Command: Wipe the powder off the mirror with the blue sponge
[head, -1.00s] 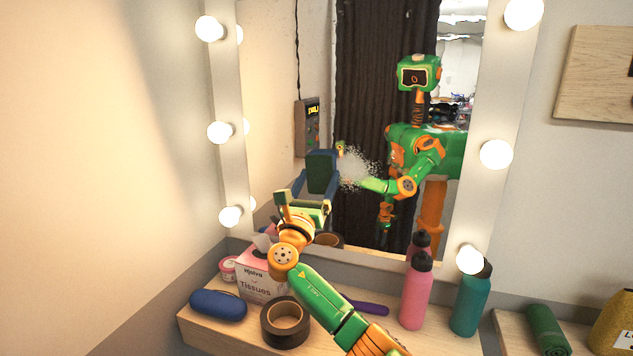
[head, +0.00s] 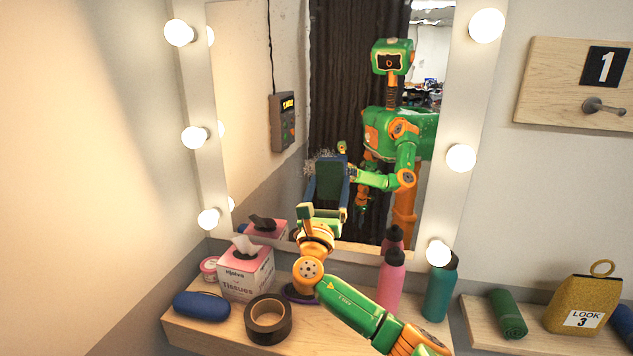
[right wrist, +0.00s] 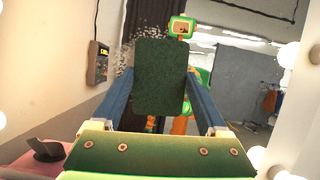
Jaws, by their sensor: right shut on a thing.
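The mirror (head: 245,120) stands upright in a white frame with bulbs. A patch of white powder (head: 320,158) speckles it near the middle, partly hidden behind the sponge. In the right wrist view powder (right wrist: 122,54) shows left of and above the sponge. My right gripper (head: 328,186) is shut on the sponge (right wrist: 160,78), its blue fingers along both sides. The sponge's visible face is dark green; in the head view it (head: 330,178) overlaps the powder. I cannot tell whether it touches the glass. My left gripper is not directly in view.
Below the mirror, the shelf (head: 215,335) holds a tissue box (head: 247,275), a blue case (head: 201,305), black tape (head: 268,320), a pink bottle (head: 391,285) and a teal bottle (head: 440,292). A yellow bag (head: 583,300) stands at the right.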

